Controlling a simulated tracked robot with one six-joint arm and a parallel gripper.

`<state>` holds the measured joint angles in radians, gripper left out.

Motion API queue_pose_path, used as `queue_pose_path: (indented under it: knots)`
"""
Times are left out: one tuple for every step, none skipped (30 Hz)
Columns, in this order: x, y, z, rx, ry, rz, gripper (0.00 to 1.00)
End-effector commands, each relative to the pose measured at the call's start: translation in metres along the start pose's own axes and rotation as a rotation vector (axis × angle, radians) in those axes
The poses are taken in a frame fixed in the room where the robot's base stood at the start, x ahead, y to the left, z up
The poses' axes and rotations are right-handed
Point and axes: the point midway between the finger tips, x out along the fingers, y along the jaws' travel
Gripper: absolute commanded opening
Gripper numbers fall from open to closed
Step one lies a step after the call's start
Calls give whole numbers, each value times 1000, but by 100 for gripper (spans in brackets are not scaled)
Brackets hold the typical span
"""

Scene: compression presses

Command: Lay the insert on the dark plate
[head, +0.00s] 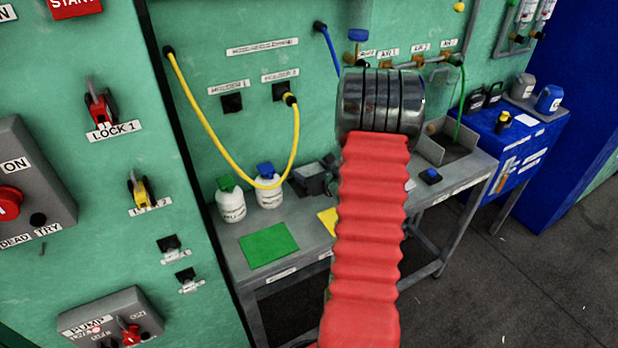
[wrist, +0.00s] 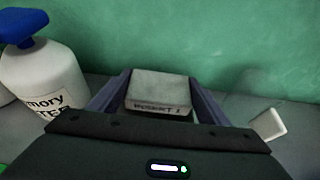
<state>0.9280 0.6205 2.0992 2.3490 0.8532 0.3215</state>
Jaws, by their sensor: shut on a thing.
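In the wrist view my gripper (wrist: 158,98) is shut on a grey rectangular block, the insert (wrist: 158,90). Its front edge carries a label that reads like "INSERT 1". The two fingers press on its left and right sides. The insert appears level, in front of the green wall; I cannot tell its height above the bench. In the head view my red arm hides most of that area, and the insert cannot be made out. I cannot identify the dark plate in either view.
A white bottle with a blue cap (wrist: 45,80) stands close left of my gripper. A white-and-green bottle (head: 230,200) stands beside it on the grey bench (head: 238,268). A green mat (head: 268,245) lies in front. A yellow hose (head: 205,138) hangs above. A small pale piece (wrist: 268,123) is at right.

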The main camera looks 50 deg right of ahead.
Motion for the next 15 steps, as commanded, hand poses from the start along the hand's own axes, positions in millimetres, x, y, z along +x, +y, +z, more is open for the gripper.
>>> queue_pose_path:
  knots:
    - [3, 0, -6, 2, 0, 1, 36]
    - [4, 0, -10, 1, 0, 1, 36]
    - [6, 0, -13, 1, 0, 1, 36]
    - [7, 0, -16, 1, 0, 0, 36]
    - [8, 0, -18, 2, 0, 0, 36]
    - [9, 0, -20, 1, -1, 0, 36]
    - [9, -1, -21, 0, -2, -1, 36]
    - [9, -1, -21, 0, -2, -1, 36]
    - [9, -1, -21, -1, -3, -1, 36]
    - [9, -1, -21, -1, -3, -1, 36]
    - [9, -1, -21, -1, -3, -1, 36]
    - [9, -1, -21, -1, -3, -1, 36]
    - [9, -1, -21, -1, -3, -1, 36]
    - [9, -1, -21, -1, -3, -1, 36]
    - [9, -1, -21, -1, -3, -1, 36]
